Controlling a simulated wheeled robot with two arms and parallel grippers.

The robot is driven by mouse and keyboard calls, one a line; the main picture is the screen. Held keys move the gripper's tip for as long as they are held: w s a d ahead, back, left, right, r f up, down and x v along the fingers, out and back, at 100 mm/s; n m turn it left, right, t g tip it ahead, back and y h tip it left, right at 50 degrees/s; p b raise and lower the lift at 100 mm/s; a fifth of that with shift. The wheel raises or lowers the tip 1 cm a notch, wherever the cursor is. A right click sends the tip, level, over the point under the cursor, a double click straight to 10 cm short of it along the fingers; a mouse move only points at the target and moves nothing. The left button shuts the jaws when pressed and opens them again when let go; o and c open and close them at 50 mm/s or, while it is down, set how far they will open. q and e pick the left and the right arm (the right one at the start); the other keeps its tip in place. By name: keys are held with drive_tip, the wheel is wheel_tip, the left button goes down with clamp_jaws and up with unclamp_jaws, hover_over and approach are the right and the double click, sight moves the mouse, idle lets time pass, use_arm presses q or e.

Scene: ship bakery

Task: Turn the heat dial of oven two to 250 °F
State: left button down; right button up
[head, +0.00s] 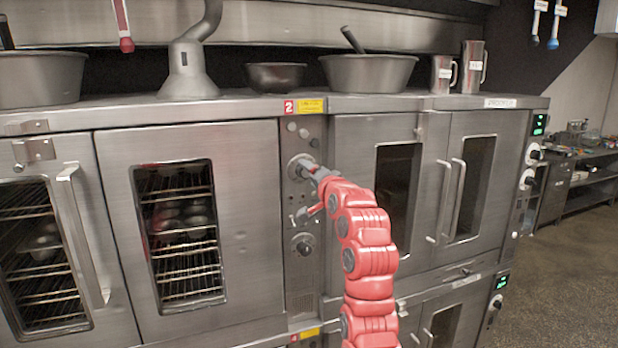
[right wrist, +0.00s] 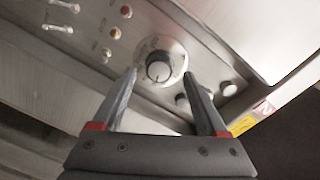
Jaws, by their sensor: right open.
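The control panel of oven two (head: 313,135) is a narrow upright metal strip below a red "2" label (head: 289,107). Its upper round dial (head: 299,166) is partly hidden by my right gripper (head: 318,178) in the head view. The dial's markings are too small to read. My left gripper is not in view.
A lower dial (head: 303,244) sits below on the same panel. Oven doors with long handles (head: 84,235) flank the panel. Bowls (head: 368,73) and metal jugs (head: 472,63) stand on the oven top. Open floor (head: 560,270) lies at the right.

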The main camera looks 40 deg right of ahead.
drive_tip(key=b+v, duration=0.5)
drive_tip(key=v, duration=1)
drive_tip(key=shift+s+a, duration=0.15)
drive_tip(key=shift+s, duration=0.2)
drive_tip(key=shift+f, duration=0.1)
